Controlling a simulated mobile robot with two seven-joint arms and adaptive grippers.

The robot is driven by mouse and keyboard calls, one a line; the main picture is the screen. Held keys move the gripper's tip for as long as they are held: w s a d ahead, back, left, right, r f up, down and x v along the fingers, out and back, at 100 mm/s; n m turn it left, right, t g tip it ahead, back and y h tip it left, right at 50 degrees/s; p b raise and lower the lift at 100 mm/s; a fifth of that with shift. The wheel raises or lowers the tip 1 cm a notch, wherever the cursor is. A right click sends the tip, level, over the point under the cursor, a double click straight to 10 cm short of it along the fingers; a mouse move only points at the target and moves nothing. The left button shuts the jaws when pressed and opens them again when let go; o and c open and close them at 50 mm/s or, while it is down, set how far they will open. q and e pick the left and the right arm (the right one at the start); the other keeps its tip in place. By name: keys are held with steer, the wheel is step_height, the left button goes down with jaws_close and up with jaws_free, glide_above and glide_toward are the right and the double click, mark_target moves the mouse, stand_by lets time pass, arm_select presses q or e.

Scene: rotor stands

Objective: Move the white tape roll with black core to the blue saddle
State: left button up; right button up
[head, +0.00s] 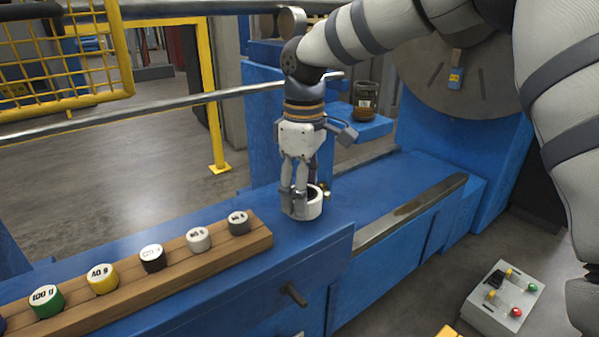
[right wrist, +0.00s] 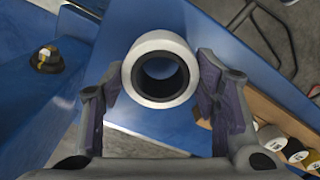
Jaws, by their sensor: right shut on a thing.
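The white tape roll with the black core (head: 314,207) is at the middle of the head view, upright with its open end up. My right gripper (head: 296,200) points down and is shut on it. In the right wrist view the roll (right wrist: 140,83) sits between the two fingers (right wrist: 160,95), its dark core open toward the camera. The blue saddle (head: 335,228) is the flat blue surface under the roll. I cannot tell whether the roll touches it or hangs just above. My left gripper is not in view.
A wooden rack (head: 190,263) with several labelled rolls stands at the left on the blue surface. A brass-and-black knob (right wrist: 47,60) is near the roll. A dark jar (head: 364,100) stands on a blue shelf behind. A metal rail (head: 412,208) runs at the right.

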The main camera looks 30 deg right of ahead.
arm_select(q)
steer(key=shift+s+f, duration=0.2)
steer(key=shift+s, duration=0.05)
arm_select(e)
steer(key=shift+f, duration=0.6)
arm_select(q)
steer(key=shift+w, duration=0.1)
arm_select(e)
steer(key=o, duration=1.2)
steer(key=shift+c, duration=0.2)
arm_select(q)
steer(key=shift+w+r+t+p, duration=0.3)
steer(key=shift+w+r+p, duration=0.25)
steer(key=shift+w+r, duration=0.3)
arm_select(e)
step_height(320, 180, up, 8)
